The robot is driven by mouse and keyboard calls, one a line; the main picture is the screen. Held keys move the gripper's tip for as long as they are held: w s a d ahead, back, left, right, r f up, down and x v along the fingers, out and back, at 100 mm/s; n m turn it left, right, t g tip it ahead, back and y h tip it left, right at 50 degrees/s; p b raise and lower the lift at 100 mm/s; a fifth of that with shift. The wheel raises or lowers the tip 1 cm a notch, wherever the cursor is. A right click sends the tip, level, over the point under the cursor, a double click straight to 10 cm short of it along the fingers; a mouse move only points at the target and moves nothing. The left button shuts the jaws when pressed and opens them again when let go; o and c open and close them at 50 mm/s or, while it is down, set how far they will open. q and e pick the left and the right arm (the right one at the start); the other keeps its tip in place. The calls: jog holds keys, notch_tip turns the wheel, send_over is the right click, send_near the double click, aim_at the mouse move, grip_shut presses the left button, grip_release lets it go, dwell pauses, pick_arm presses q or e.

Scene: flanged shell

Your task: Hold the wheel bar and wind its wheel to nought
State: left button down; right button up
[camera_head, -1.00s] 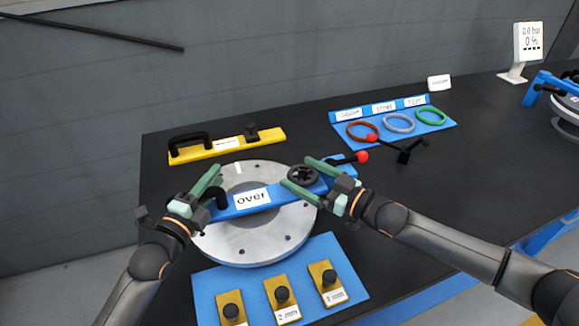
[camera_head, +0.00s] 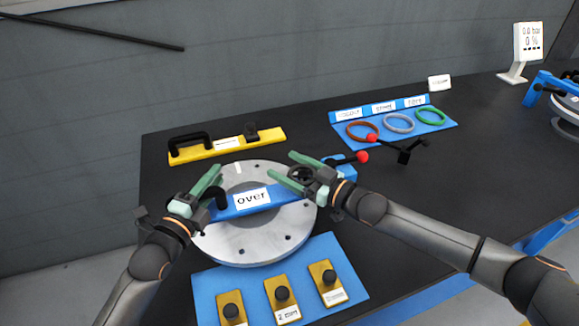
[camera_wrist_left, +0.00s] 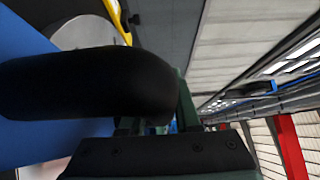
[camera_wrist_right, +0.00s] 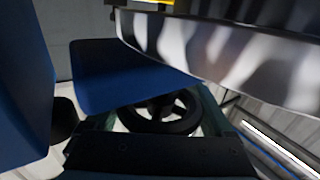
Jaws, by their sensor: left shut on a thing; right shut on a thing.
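The blue wheel bar (camera_head: 235,206) lies across the grey flanged ring (camera_head: 250,248), with a label reading "over" on its top. My left gripper (camera_head: 217,181) is shut on the black handle (camera_head: 220,197) at the bar's left end; the handle fills much of the left wrist view (camera_wrist_left: 90,95). My right gripper (camera_head: 283,166) is shut on the black wheel (camera_head: 302,174) at the bar's right end. The wheel is partly covered by the fingers in the head view and shows between them in the right wrist view (camera_wrist_right: 160,112).
A yellow bar (camera_head: 230,144) with a black handle lies behind. A blue ring tray (camera_head: 440,127) and red-knobbed levers (camera_head: 362,157) are to the right. A blue plate (camera_head: 345,262) with several knobbed yellow blocks lies in front. A display (camera_head: 528,42) reads 0.0 bar, 0 %.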

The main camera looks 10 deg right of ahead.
jog(key=c, duration=0.4)
jog(key=shift+c, duration=0.2)
jog(key=shift+m+t+h, duration=0.5)
jog(key=shift+h, duration=0.1)
jog(key=shift+w+d+m+t+h, duration=0.2)
jog(key=shift+m+t+h, duration=0.1)
jog(key=shift+h, duration=0.1)
jog(key=o, duration=1.1)
jog(key=v, duration=1.2)
